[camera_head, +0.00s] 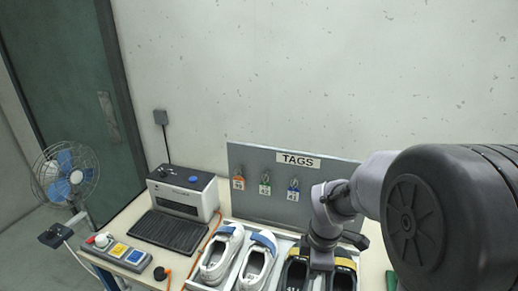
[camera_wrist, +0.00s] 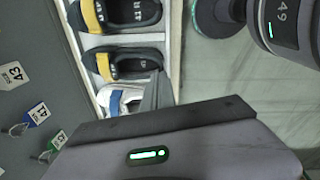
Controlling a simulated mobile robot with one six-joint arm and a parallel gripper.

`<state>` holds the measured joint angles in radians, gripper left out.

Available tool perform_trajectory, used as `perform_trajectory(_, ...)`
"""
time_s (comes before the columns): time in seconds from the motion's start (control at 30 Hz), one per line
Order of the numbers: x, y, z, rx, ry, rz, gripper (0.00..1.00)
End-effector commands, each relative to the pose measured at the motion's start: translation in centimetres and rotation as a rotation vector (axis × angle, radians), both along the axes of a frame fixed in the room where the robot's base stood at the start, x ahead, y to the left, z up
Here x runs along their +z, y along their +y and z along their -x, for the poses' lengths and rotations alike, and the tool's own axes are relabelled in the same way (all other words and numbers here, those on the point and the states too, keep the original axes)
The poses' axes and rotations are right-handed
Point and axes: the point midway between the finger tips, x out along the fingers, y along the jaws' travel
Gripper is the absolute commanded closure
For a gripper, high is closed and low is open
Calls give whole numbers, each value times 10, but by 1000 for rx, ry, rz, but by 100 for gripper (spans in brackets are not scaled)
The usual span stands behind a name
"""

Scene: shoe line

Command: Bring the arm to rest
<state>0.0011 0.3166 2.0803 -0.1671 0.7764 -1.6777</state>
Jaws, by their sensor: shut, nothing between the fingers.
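My arm reaches in from the right in the head view, bent at the wrist. My gripper (camera_head: 321,262) points down over the dark shoes in the rack and covers part of them. In the wrist view my gripper (camera_wrist: 158,92) shows as a narrow dark shape beside the shoe compartments, shut with nothing in it. Whether its tips touch a shoe or the rack is not clear.
A fan (camera_head: 66,175) stands beyond.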

Motion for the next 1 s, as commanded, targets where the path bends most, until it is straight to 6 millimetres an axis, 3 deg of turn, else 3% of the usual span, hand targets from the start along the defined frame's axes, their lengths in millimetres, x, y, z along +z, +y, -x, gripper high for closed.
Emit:
perform_trajectory(0.17,20,6,27,-361,-79,-73,100)
perform_trajectory(0.33,36,14,70,-797,-148,-208,100)
perform_trajectory(0.6,22,31,161,-1598,-159,-582,100)
perform_trajectory(0.73,21,34,175,-1734,-136,-657,100)
perform_trajectory(1.0,24,34,176,-1747,-133,-662,100)
